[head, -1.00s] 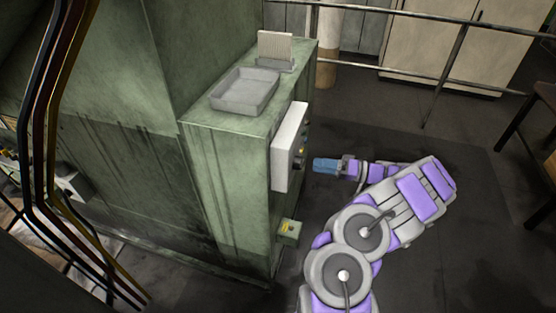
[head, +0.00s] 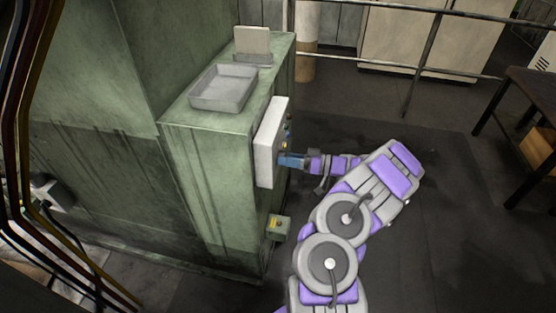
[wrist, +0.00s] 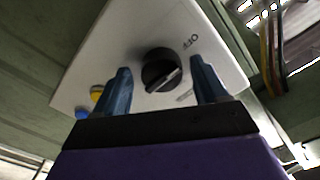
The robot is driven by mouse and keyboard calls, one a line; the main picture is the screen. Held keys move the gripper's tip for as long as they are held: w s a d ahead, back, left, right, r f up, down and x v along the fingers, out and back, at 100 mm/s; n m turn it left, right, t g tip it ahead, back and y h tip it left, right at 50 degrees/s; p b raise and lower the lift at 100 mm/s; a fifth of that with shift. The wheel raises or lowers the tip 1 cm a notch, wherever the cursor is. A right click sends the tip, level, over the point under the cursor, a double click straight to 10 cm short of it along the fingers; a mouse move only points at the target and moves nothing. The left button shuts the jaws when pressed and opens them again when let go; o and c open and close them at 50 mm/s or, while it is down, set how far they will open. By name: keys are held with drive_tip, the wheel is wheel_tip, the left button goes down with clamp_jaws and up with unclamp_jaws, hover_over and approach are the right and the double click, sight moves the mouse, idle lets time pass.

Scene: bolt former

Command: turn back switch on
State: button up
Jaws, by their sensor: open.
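The black rotary switch (wrist: 162,71) sits on a white control panel (wrist: 150,40), with the word OFF printed beside it in the wrist view. My gripper (wrist: 160,85) is open, with one blue finger on each side of the knob in that view. I cannot tell whether the fingers touch it. In the head view the white panel (head: 268,142) is mounted on the side of the green machine, and my gripper (head: 290,160) points at its face. The knob is hidden there.
The green machine cabinet (head: 215,170) carries a grey tray (head: 224,88) on top. Yellow (wrist: 97,92) and blue (wrist: 82,112) buttons are near the knob. Open floor lies right of my arm.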

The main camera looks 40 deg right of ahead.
drive_tip(key=shift+n+b, duration=2)
drive_tip(key=shift+n, duration=1.4)
drive_tip(key=shift+c, duration=0.2)
